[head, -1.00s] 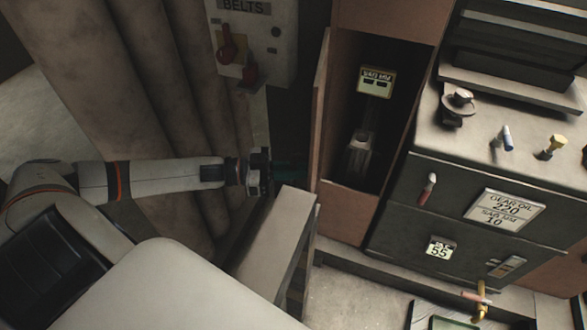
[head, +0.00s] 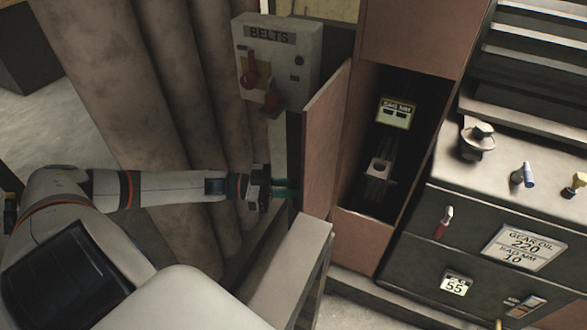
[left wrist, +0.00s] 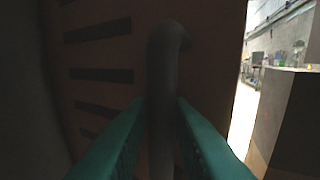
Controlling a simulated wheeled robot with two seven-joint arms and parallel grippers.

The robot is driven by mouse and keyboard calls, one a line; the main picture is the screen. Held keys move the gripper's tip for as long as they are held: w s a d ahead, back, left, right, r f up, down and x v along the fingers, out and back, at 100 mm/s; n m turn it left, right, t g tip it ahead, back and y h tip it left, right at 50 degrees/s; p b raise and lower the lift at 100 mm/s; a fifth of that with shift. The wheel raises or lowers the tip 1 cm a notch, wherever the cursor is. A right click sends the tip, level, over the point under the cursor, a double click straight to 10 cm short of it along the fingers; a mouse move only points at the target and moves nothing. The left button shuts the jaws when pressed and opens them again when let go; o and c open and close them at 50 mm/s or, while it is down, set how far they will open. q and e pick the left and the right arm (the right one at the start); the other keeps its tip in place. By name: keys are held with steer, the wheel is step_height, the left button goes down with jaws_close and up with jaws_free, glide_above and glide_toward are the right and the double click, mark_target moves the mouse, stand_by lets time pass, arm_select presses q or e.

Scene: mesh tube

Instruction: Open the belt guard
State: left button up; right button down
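The belt guard (head: 322,140) is a reddish-brown door panel, standing ajar at the left side of a tall narrow housing. Its inner face shows to the head camera. My left gripper (head: 284,189) is at the guard's outer side, its teal fingers pointing at the panel. In the left wrist view, a dark bar handle (left wrist: 163,85) stands on the slotted outer face of the guard. The fingers of my left gripper (left wrist: 161,104) close in on both sides of the handle and appear shut on it. The handle is hidden in the head view. My right gripper is not in view.
The open housing holds a labelled post (head: 396,112) in a dark recess. A grey BELTS switch box (head: 285,65) with red handles is above my left gripper. A pale ledge (head: 290,262) lies below the guard. A dark cabinet (head: 480,225) with knobs stands at right.

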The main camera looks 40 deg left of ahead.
arm_select(q)
steer(key=v, duration=1.2)
stand_by(0.3)
